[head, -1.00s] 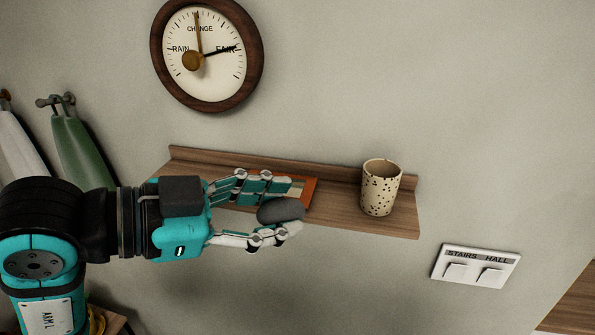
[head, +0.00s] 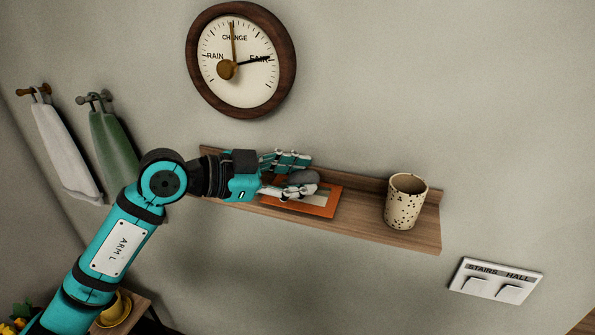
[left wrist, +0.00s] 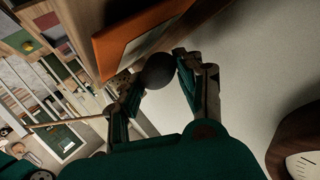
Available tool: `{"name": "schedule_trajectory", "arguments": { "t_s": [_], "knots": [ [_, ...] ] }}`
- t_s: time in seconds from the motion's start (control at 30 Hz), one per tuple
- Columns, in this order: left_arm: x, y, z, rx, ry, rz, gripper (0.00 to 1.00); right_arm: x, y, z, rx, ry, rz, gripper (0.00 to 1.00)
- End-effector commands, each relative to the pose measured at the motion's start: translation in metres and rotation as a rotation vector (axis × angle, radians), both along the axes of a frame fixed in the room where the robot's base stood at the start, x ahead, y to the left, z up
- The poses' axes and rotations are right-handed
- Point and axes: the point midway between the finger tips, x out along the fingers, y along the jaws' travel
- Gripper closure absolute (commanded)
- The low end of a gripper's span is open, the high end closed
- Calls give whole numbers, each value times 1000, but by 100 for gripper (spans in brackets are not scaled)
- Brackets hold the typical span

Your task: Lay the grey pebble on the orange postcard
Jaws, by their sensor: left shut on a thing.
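The grey pebble (head: 304,177) is a smooth dark oval held between the fingers of my left gripper (head: 300,182). My left gripper is shut on it. The orange postcard (head: 322,210), with a paler picture in its middle, lies on the wooden wall shelf (head: 370,233). In the head view the pebble and fingers overlap the far part of the card and hide some of it. In the left wrist view the pebble (left wrist: 158,71) shows beside the card (left wrist: 108,48); I cannot tell whether they touch. My right gripper is not in view.
A speckled cup (head: 405,204) stands on the shelf to the right of the card. A raised ledge runs along the shelf's back. A round dial (head: 240,60) hangs above, and a switch plate (head: 497,281) is at lower right. Towels (head: 114,145) hang at left.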

Motion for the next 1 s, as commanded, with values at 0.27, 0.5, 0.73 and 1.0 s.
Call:
{"name": "schedule_trajectory", "arguments": {
  "t_s": [0.27, 0.5, 0.73, 1.0],
  "knots": [
    [0, 0, -8, -1, -4, 0, 98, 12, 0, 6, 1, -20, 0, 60],
    [0, 0, -11, -1, -2, 1, 57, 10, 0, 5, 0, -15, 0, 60],
    [0, 0, -11, -1, -2, 0, 41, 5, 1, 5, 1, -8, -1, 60],
    [-1, 3, -8, 0, -3, 1, 41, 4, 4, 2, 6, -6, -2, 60]
  ]
}}
